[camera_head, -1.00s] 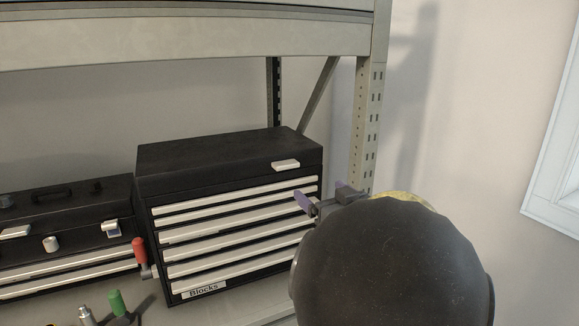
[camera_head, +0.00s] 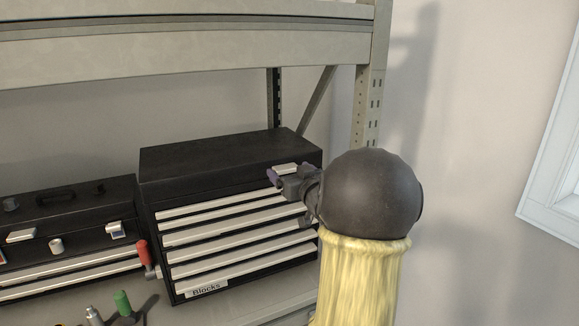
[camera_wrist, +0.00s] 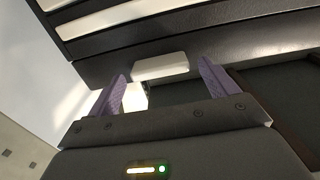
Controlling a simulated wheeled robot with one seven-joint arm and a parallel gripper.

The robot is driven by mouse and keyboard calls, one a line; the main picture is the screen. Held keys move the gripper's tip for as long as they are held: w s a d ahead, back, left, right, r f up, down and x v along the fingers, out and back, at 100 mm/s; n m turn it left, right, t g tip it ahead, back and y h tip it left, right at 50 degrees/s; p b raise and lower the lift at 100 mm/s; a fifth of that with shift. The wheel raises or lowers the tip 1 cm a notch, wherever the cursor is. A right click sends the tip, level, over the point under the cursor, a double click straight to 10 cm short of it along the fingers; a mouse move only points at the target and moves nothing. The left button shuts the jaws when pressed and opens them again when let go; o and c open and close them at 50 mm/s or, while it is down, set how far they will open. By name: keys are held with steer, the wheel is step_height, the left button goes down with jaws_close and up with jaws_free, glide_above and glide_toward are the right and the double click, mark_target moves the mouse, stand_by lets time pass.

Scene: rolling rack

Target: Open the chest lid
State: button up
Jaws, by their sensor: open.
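The black chest (camera_head: 220,157) stands on the shelf, with white drawer fronts and a "Blocks" label below its flat black lid. The lid looks shut. A white tab (camera_head: 287,167) sits on the lid's front edge near the right corner. My gripper (camera_head: 278,178) is at the tab, partly covering it. In the wrist view the white tab (camera_wrist: 161,66) lies between and just ahead of the two purple fingertips of my open gripper (camera_wrist: 162,72). I cannot tell whether the fingers touch it.
A lower black toolbox (camera_head: 72,205) with latches and a top handle stands on the left. A red-handled tool (camera_head: 144,255) and a green-handled tool (camera_head: 123,303) are in front. A rack post (camera_head: 370,105) rises behind on the right; a shelf beam (camera_head: 180,65) crosses above.

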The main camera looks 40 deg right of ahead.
steer(key=shift+w+d, duration=0.1)
steer(key=shift+w, duration=0.45)
steer(key=shift+c, duration=0.3)
